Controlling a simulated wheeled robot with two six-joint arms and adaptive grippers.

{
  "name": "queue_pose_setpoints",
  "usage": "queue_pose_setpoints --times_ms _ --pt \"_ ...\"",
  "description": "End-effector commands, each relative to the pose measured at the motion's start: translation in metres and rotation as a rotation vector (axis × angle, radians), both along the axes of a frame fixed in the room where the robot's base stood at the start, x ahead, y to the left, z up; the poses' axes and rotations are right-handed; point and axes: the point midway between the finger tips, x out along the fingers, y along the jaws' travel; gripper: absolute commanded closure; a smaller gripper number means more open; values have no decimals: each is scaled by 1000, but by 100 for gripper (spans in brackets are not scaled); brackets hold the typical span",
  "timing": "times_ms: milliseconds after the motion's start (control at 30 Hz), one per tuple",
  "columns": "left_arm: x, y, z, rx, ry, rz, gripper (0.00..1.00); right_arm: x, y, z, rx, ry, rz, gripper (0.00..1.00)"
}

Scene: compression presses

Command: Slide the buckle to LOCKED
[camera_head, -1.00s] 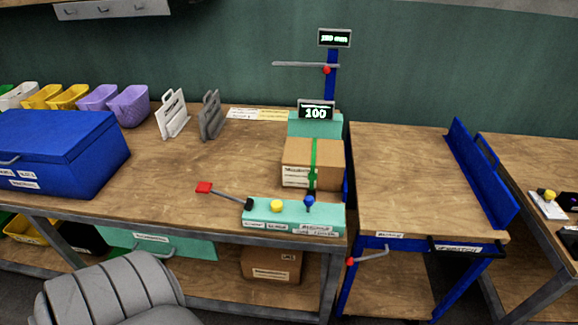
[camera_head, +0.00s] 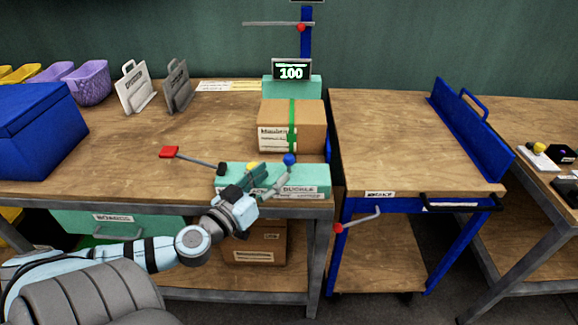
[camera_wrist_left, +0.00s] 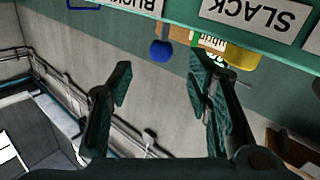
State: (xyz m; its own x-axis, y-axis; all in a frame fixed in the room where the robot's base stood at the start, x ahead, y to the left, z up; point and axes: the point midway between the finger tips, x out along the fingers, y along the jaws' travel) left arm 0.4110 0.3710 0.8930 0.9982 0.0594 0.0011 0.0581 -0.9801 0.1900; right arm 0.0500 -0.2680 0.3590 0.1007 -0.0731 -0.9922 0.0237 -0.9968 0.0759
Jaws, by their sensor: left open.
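The teal control panel (camera_head: 313,176) sits at the front edge of the workbench, with a label reading BUCKLE. The buckle's blue knob (camera_head: 289,159) stands up from it, right of a yellow knob (camera_head: 252,167). My left gripper (camera_head: 270,177) is at the panel's front, just below the blue knob and partly covering the panel and its labels. In the left wrist view the gripper (camera_wrist_left: 160,68) is open and empty. The blue knob (camera_wrist_left: 161,50) shows beyond the gap between its fingertips. BUCKLE and SLACK labels appear upside down there. No LOCKED marking is readable. My right gripper is out of view.
A strapped carton (camera_head: 308,126) stands behind the panel, with a display reading 100 (camera_head: 291,72). A red-handled lever (camera_head: 170,152) reaches left from the panel. A blue-framed cart (camera_head: 400,135) stands to the right. The bench left of the carton is mostly clear.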

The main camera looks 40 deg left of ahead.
Motion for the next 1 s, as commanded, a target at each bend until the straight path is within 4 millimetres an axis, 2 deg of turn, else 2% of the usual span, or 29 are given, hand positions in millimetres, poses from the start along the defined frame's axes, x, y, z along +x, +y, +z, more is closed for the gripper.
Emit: queue_pose_setpoints --times_ms 33,100,300,500,733,1000 --pt "12 2 -4 -5 -6 6 54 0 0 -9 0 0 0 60" --pt "29 2 -2 -7 -8 3 54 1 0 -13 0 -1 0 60" --pt "65 6 0 -7 -1 6 54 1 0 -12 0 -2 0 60" --pt "79 5 0 -3 -1 1 54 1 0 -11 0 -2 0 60" --pt "80 5 0 -2 0 1 54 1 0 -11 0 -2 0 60" --pt "79 5 -1 -2 1 1 98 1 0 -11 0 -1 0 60"
